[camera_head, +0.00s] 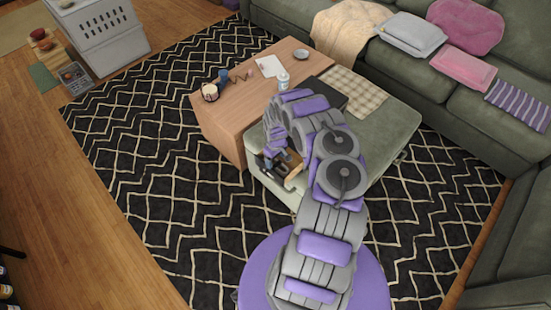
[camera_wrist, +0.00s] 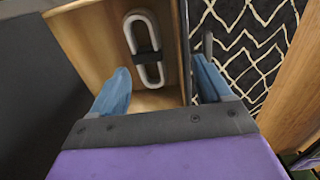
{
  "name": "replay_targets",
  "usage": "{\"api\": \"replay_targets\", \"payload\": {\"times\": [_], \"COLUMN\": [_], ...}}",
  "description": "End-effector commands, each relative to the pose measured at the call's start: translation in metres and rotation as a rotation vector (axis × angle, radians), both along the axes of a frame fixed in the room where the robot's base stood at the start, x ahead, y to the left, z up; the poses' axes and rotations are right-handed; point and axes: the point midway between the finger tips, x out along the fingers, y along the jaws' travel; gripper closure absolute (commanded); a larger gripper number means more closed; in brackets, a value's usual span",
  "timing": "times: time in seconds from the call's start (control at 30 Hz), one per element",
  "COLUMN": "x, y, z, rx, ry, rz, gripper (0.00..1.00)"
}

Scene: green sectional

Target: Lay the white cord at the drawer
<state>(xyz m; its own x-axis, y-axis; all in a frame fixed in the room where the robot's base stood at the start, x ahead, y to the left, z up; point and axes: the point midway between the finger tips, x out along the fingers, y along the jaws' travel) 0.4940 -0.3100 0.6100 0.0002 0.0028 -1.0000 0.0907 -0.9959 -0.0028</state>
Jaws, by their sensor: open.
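The white cord (camera_wrist: 148,50) is a coiled oval loop with a dark band round its middle. In the wrist view it lies inside the open wooden drawer (camera_wrist: 85,40). The drawer (camera_head: 293,161) also shows in the head view, partly hidden by my arm, and the cord cannot be made out there. My gripper (camera_wrist: 163,86) is open with nothing held. Its left blue finger is over the drawer's inside, near the cord's lower end but apart from it. Its right finger is outside the drawer wall, beside a dark handle (camera_wrist: 207,45). Whether a finger touches the wall cannot be told.
A wooden table (camera_head: 222,118) stands behind, with a mug (camera_head: 210,92), a white bottle (camera_head: 283,79) and a bowl (camera_head: 301,54). The grey-green unit (camera_head: 385,135) adjoins it. The patterned rug (camera_head: 150,150) is clear at left. The green sofa (camera_head: 430,85) borders the right.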

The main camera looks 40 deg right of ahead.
Motion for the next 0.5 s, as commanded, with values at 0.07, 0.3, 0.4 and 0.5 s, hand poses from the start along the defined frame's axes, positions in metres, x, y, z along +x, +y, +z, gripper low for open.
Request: {"api": "replay_targets", "payload": {"times": [0.07, 0.3, 0.4, 0.5], "x": [0.000, 0.000, -0.001, -0.001], "y": [-0.001, -0.001, -0.001, -0.001], "z": [0.003, 0.040, 0.064, 0.084], "rx": [0.000, -0.002, -0.003, -0.002], "ry": [0.000, 0.002, 0.002, 0.003], "rz": [-0.001, 0.000, -0.001, -0.001], "gripper": [0.22, 0.22, 0.22, 0.22]}}
